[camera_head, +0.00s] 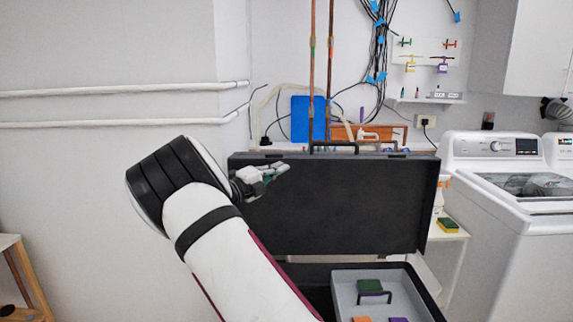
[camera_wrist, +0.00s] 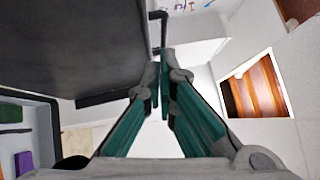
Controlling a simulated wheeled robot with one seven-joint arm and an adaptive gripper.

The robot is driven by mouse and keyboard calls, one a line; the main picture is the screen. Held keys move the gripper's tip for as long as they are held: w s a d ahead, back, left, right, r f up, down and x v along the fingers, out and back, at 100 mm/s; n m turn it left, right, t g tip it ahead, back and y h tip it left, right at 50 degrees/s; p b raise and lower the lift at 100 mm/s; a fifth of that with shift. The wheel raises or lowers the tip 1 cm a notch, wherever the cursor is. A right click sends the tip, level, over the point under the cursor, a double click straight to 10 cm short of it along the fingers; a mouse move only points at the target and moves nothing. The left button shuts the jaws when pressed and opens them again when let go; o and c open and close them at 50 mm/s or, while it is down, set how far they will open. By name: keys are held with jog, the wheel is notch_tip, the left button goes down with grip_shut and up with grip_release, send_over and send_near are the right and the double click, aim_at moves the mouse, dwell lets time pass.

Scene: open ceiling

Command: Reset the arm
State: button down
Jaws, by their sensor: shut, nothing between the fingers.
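My arm reaches up from the bottom of the head view and bends over at the upper left. My gripper (camera_head: 272,173) is in front of the left part of the black case lid (camera_head: 335,205), apart from it as far as I can tell. In the wrist view my gripper (camera_wrist: 163,88) shows its two grey-green fingers drawn together at the tips with nothing between them. The lid (camera_wrist: 70,45) fills the upper left of that view.
The open case holds a grey tray (camera_head: 345,290) with a green block (camera_head: 370,286), an orange block (camera_head: 361,319) and a purple block (camera_head: 398,320). A washing machine (camera_head: 530,225) stands at right. A wooden shelf (camera_head: 20,270) is at lower left.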

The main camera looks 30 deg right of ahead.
jog(key=r+v, duration=0.1)
jog(key=v, duration=0.6)
jog(key=s+d+m+g+y, duration=0.15)
jog(key=s+m+y, duration=0.35)
jog(key=s+m, duration=0.5)
jog(key=s+d+m+g+y, duration=0.1)
jog(key=s+m+g+y, duration=0.35)
jog(key=s, duration=0.75)
jog(key=s+a+m+t+y+p, duration=0.1)
jog(key=s+a+m+t+y, duration=0.2)
jog(key=s+a+m, duration=0.6)
jog(key=s+a+m+t+y+p, duration=0.1)
jog(key=s+a+m+t+y, duration=0.2)
jog(key=s+a+m+y, duration=0.3)
jog(key=s+a+m, duration=0.3)
jog(key=s+m, duration=0.4)
jog(key=s, duration=0.1)
jog(key=shift+s+y, duration=0.35)
jog(key=shift+s, duration=0.05)
jog(key=shift+d+r, duration=0.15)
jog(key=shift+d, duration=0.05)
